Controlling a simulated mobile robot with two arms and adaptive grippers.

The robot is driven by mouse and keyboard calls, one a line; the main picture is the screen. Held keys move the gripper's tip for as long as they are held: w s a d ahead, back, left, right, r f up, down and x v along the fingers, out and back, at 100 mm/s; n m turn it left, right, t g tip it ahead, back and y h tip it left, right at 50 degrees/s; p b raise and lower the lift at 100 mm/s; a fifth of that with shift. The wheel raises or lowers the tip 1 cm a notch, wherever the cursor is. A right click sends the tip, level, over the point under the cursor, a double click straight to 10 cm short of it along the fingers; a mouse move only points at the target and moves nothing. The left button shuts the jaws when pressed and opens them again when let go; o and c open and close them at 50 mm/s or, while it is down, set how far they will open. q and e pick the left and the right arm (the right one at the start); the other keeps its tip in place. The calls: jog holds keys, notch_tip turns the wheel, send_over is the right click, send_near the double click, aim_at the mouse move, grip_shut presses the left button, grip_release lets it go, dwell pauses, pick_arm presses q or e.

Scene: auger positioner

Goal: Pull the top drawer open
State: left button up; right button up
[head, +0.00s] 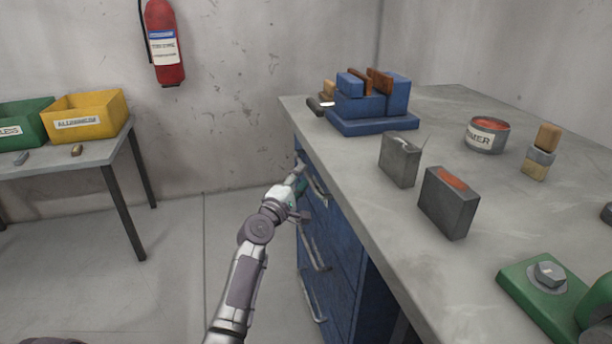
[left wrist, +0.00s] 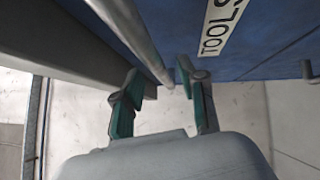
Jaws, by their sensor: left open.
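The blue drawer cabinet (head: 342,262) stands under the grey workbench, with metal bar handles on its front. The top drawer's handle (head: 319,190) is just right of my left gripper (head: 300,178) in the head view. In the left wrist view the handle (left wrist: 138,38) runs down toward the space between the green fingertips of my left gripper (left wrist: 159,76). The fingers are open, one on each side of the bar's end; I cannot tell whether they touch it. The blue drawer front (left wrist: 275,30) carries a "TOOLS" label (left wrist: 220,25). The drawer looks shut. My right gripper is not in view.
The workbench top (head: 360,160) overhangs near my left gripper and holds a blue vise-like block (head: 370,122), metal blocks and a can (head: 487,134). A side table (head: 95,154) with yellow and green bins stands left. The floor before the drawers looks clear.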

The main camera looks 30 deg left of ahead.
pick_arm(q)
jog(key=shift+w+a+r, duration=0.15)
jog(key=shift+w, duration=1.2)
grip_shut()
